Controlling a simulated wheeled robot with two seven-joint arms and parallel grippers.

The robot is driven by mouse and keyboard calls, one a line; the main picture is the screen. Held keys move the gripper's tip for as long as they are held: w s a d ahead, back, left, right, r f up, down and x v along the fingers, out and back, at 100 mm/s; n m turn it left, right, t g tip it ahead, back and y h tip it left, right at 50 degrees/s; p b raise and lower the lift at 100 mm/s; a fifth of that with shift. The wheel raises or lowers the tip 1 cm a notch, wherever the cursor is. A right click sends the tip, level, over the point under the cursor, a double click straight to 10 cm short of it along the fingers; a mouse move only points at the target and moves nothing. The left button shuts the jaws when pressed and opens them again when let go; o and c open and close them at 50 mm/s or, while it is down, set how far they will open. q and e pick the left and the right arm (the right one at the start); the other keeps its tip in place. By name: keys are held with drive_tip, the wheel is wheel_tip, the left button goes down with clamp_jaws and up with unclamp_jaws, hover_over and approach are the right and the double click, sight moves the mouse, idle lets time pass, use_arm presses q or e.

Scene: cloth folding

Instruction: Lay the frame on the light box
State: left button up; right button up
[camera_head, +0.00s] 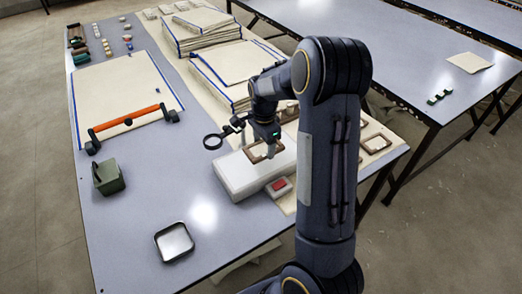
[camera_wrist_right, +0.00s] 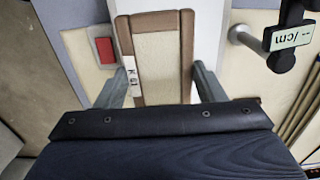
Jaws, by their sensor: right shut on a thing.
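The frame (camera_head: 257,153) is a small brown wooden rectangle around pale cloth. It lies flat over the white light box (camera_head: 236,176) near the table's right side. My right gripper (camera_head: 271,150) points down and is shut on the frame. In the right wrist view the frame (camera_wrist_right: 158,60) is between the two fingers, with a white printed label on its left bar. White light box surface (camera_wrist_right: 212,20) shows beside it. I cannot tell whether the frame touches the box. My left gripper is not in view.
A magnifier (camera_head: 213,140) stands at the box's far left. A red-buttoned block (camera_head: 279,187) sits by its near edge. Another wooden frame (camera_head: 375,143) lies at right. A metal tray (camera_head: 174,242) and green box (camera_head: 108,177) stand left; the table between is clear.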

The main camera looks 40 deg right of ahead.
sight(261, 151)
drive_tip(key=shift+w+d+f, duration=0.15)
drive_tip(key=shift+w+f, duration=0.6)
drive_tip(key=shift+f, duration=0.15)
drive_tip(key=shift+w+f, duration=0.15)
drive_tip(key=shift+f, duration=1.55)
drive_tip(key=shift+f, duration=0.1)
drive_tip(key=o, duration=1)
